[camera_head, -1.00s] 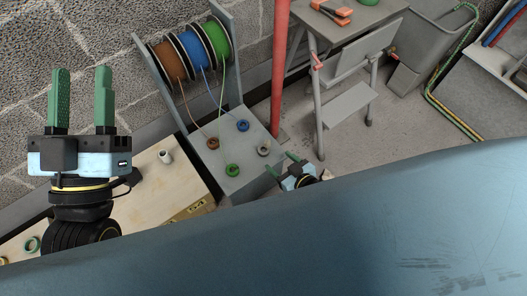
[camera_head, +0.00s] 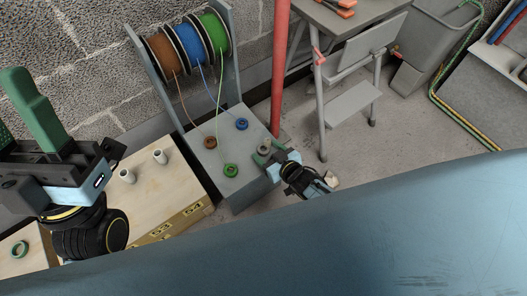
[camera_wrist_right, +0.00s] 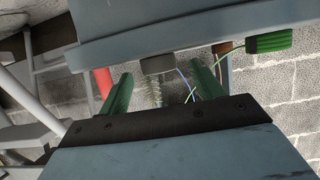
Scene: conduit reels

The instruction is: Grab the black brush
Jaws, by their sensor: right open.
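In the right wrist view, a slim brush with pale bristles (camera_wrist_right: 154,92) stands out from a dark grey block (camera_wrist_right: 157,65). It shows between the two green fingers of my right gripper (camera_wrist_right: 161,90), which are open and apart from it. In the head view my right gripper (camera_head: 267,152) is at the right edge of the grey reel stand (camera_head: 238,186), its fingers around a small grey round piece (camera_head: 264,148). The brush itself is hard to make out there. My left gripper (camera_head: 10,100) is open and empty at the left edge, partly cut off.
Brown, blue and green reels (camera_head: 188,45) hang above the stand, their wires running to coloured rings. A red pipe (camera_head: 279,60) and a grey folding step (camera_head: 350,108) stand to the right. A wooden box (camera_head: 165,200) with white cups lies left. A blue surface (camera_head: 330,225) fills the front.

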